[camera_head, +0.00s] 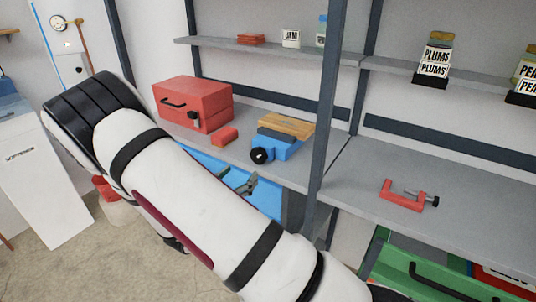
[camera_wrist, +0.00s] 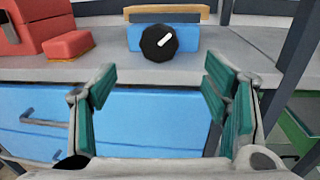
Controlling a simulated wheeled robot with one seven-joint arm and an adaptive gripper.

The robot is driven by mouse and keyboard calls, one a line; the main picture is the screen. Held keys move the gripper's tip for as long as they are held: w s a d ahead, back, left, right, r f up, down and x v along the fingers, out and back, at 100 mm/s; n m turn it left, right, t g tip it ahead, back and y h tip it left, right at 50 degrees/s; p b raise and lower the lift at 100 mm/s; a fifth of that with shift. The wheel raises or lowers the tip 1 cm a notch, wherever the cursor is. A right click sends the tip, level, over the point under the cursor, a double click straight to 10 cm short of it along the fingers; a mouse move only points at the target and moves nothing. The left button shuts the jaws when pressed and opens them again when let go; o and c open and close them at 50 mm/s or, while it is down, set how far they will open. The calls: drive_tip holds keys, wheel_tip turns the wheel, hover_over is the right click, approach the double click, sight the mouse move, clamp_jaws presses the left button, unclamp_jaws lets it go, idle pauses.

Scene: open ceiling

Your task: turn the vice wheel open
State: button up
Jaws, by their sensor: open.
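A blue vice (camera_head: 283,140) with a wooden top piece stands on the grey bench, near its front edge. Its black round wheel (camera_head: 262,155) faces the front and carries a white mark, seen clearly in the wrist view (camera_wrist: 159,43). In the wrist view my gripper (camera_wrist: 160,85) is open and empty, with its green-padded fingers spread wide. The wheel lies ahead of and above the gap between the fingers, apart from them. In the head view my gripper (camera_head: 240,183) shows in part beyond my arm, below the bench top in front of the vice.
A red toolbox (camera_head: 193,104) and a small red block (camera_head: 225,136) stand left of the vice. Blue drawers with a handle (camera_wrist: 45,122) lie below the bench edge. A dark upright post (camera_head: 330,95) stands right of the vice. A red clamp (camera_head: 404,195) lies farther right.

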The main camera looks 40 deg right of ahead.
sight(257, 156)
drive_tip(key=x, duration=1.2)
drive_tip(key=c, duration=1.2)
